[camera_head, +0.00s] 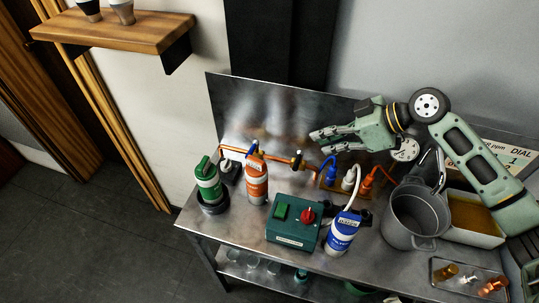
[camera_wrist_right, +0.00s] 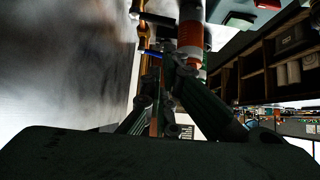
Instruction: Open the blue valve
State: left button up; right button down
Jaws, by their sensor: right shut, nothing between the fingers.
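The blue valve handle (camera_head: 253,148) is a small blue lever on the copper pipe (camera_head: 233,149), just behind the orange-labelled bottle (camera_head: 256,180). In the right wrist view a thin blue bar (camera_wrist_right: 151,53) shows beside the orange bottle (camera_wrist_right: 190,35), past my fingertips. My right gripper (camera_head: 315,135) reaches in from the right above the back of the bench, fingers pointing left toward the valve. It is shut and empty, with a gap to the handle in the head view. The wrist view is dark, so contact is hard to judge. My left gripper is in neither view.
A green bottle (camera_head: 208,182), a teal control box (camera_head: 292,222) with a red knob and a blue-labelled bottle (camera_head: 343,232) stand in front. Hoses and a gauge (camera_head: 405,150) lie under my right arm. A grey pot (camera_head: 412,215) stands right. The metal backsplash (camera_head: 270,105) rises behind.

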aim_at(252, 150)
jog(key=b+x, duration=0.5)
jog(key=x, duration=0.5)
jog(key=shift+f, duration=0.15)
pick_arm(q)
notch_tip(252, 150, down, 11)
jog(key=b, duration=0.5)
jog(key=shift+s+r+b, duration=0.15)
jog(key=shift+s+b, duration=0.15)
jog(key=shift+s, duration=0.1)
pick_arm(e)
jog(key=x, duration=1)
